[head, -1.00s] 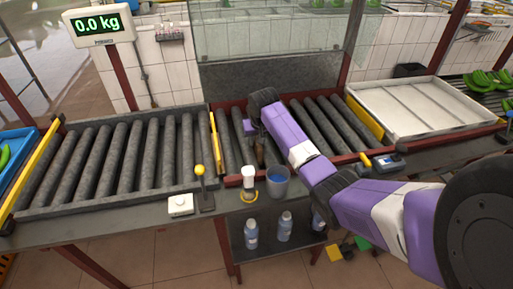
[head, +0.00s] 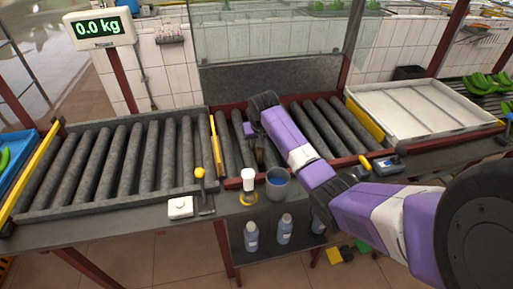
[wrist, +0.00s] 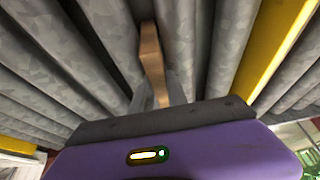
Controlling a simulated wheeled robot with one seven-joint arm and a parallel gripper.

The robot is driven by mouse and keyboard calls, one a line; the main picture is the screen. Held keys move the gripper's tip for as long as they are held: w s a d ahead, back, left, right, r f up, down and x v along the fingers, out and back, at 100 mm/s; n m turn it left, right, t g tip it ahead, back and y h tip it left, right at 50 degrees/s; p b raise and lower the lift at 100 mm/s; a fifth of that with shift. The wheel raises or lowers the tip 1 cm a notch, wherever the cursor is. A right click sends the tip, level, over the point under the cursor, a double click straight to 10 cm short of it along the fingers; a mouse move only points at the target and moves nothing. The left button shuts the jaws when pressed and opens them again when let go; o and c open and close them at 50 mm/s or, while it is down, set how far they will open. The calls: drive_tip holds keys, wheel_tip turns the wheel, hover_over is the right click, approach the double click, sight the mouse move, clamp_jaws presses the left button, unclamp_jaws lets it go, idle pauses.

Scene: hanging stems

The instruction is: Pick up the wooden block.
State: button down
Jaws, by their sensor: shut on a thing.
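The wooden block (wrist: 152,55) is a narrow brown piece in the wrist view, standing out between the two grey fingers of my gripper (wrist: 158,95). The fingers are shut on its near part. Grey rollers lie behind it; I cannot tell whether the block touches them. In the head view my gripper (head: 257,153) is low over the rollers in the middle, partly hidden by my purple arm. The block is too small and too covered to make out clearly there.
Grey conveyor rollers (head: 117,160) run left of my gripper, with a yellow bar (head: 216,145) close by. A blue-filled cup (head: 277,187) and a white-capped jar (head: 248,187) stand on the front ledge. A white tray (head: 415,108) is at right.

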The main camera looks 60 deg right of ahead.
wheel_tip(320, 180, up, 28)
drive_tip(key=p, duration=0.2)
idle(0.4)
